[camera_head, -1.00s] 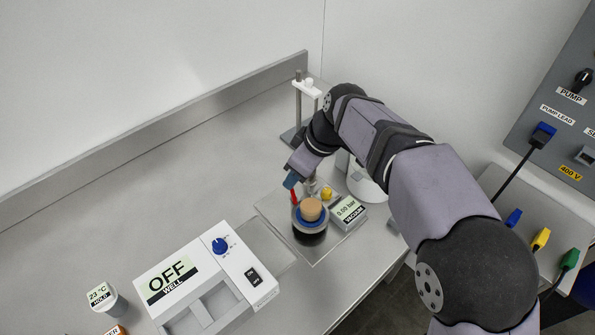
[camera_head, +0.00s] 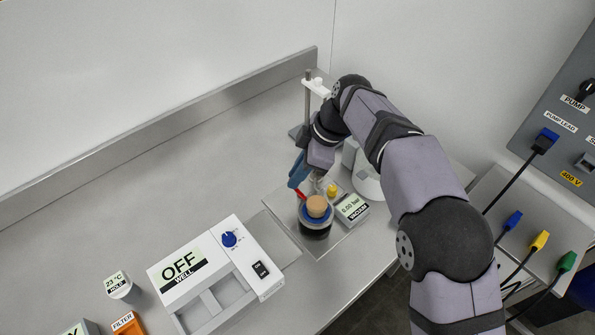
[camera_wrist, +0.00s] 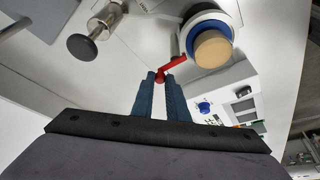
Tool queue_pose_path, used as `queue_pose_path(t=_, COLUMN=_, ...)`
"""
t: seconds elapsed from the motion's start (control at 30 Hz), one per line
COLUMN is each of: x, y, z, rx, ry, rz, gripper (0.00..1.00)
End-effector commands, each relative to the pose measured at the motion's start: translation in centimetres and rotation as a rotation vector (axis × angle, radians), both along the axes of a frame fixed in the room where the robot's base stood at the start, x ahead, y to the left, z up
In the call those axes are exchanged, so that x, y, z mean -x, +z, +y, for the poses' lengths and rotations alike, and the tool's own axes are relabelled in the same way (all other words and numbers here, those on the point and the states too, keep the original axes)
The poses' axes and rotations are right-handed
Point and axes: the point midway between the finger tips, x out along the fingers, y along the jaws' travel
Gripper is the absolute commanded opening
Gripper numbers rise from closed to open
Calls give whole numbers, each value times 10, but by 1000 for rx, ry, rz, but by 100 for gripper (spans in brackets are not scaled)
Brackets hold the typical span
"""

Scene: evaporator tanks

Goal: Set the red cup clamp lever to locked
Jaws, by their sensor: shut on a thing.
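The red clamp lever (camera_wrist: 173,69) sticks out from the side of a dark cup with a blue collar (camera_wrist: 226,27) and a tan stopper (camera_wrist: 212,48). In the head view the red lever (camera_head: 300,195) shows as a short bar at the upper left of the cup (camera_head: 315,229). My gripper (camera_wrist: 161,78) is at the lever's outer end, its two blue fingers close together around the red knob. It is shut on the lever. In the head view my gripper (camera_head: 297,181) comes down from behind the cup, and the fingertips are partly hidden.
The cup stands on a clear plate beside a vacuum gauge (camera_head: 352,208) and a yellow knob (camera_head: 332,190). A stand (camera_head: 307,105) rises behind. The white well unit (camera_head: 215,275) reading OFF is at front left.

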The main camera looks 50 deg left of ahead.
Motion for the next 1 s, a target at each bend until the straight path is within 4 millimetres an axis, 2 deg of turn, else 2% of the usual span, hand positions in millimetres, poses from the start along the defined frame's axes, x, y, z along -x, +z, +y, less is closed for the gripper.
queue_pose_path(t=0.27, x=0, y=1, z=1, rx=-2, ry=1, rz=0, gripper=0)
queue_pose_path(t=0.3, x=0, y=1, z=0, rx=-2, ry=1, rz=0, gripper=21)
queue_pose_path(t=0.37, x=0, y=0, z=0, rx=-2, ry=1, rz=0, gripper=32)
queue_pose_path(t=0.73, x=-1, y=3, z=0, rx=-1, ry=0, rz=0, gripper=32)
queue_pose_path(t=0.87, x=-4, y=12, z=-3, rx=-2, ry=-2, rz=-1, gripper=32)
queue_pose_path(t=1.0, x=-10, y=30, z=-8, rx=-4, ry=-2, rz=-1, gripper=32)
